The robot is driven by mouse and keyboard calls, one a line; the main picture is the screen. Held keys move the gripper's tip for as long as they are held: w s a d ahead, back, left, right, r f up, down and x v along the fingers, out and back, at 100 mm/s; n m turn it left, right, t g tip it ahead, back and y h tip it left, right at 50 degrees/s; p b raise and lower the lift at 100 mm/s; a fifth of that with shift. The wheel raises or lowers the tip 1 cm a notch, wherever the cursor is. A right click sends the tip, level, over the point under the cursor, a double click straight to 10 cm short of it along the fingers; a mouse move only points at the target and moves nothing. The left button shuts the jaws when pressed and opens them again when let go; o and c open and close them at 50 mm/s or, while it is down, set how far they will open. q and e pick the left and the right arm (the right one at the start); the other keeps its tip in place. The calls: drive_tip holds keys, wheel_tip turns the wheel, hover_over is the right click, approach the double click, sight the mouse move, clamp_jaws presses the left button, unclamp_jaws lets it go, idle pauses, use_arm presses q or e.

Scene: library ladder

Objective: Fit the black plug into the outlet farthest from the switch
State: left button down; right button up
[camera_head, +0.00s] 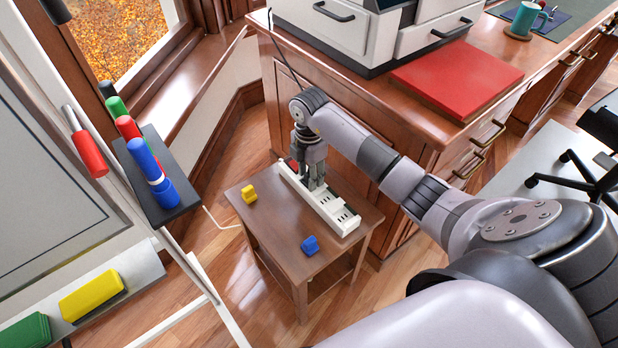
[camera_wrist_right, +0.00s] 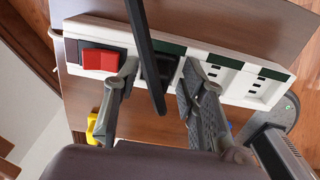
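The white power strip (camera_head: 330,203) lies on a small wooden side table (camera_head: 262,222). Its red switch (camera_wrist_right: 100,60) is at one end, and open outlets (camera_wrist_right: 262,86) show toward the other end. My right gripper (camera_head: 313,182) points down over the strip, near the switch end. In the right wrist view its fingers (camera_wrist_right: 158,75) close on both sides of the black plug (camera_wrist_right: 160,70), beside the switch. A black cord (camera_wrist_right: 145,50) crosses in front of the plug. I cannot tell whether the plug's pins are in an outlet. My left gripper is out of view.
A whiteboard stand with markers (camera_head: 150,170) is at left.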

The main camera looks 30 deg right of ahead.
drive_tip(key=shift+c, duration=0.5)
clamp_jaws()
drive_tip(key=shift+r, duration=0.2)
